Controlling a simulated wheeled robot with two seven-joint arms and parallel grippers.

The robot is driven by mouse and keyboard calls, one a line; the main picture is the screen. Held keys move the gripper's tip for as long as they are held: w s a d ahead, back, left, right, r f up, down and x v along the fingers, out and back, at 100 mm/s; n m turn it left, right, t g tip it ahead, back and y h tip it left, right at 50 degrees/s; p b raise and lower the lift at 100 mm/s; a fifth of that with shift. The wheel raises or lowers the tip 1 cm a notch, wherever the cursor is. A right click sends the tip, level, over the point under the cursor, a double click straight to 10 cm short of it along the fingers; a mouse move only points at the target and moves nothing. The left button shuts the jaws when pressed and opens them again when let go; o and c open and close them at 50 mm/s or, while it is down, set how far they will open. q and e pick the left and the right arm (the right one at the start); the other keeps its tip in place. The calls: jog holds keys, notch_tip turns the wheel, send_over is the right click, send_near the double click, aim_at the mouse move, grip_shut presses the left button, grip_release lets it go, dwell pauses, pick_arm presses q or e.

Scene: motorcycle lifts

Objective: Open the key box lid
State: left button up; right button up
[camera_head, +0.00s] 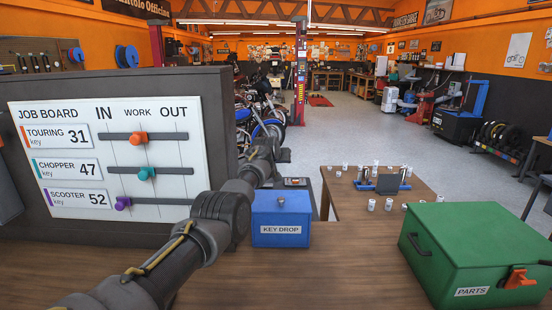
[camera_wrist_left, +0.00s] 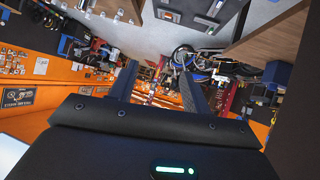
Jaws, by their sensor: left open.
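The key box (camera_head: 281,229) is a blue box labelled KEY DROP. It stands on the wooden bench in the middle of the head view. Its lid (camera_head: 282,201) is down, with a small round knob on top. My left gripper (camera_head: 276,150) is in the air, above and beyond the box in the picture, apart from the lid. In the left wrist view its two fingers (camera_wrist_left: 157,88) are spread with nothing between them. My right gripper does not show.
A job board (camera_head: 105,150) with coloured sliders stands at left, close to my arm. A green PARTS box (camera_head: 480,250) with an orange latch sits at right. Several small cans and a blue tray (camera_head: 366,187) are on the table behind. Bare bench lies before the key box.

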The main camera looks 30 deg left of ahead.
pick_arm(q)
jog(key=b+v, duration=0.3)
jog(key=v, duration=0.7)
jog(key=shift+s+d+r+b, duration=0.15)
jog(key=shift+s+d+b, duration=0.1)
jog(key=shift+b, duration=0.05)
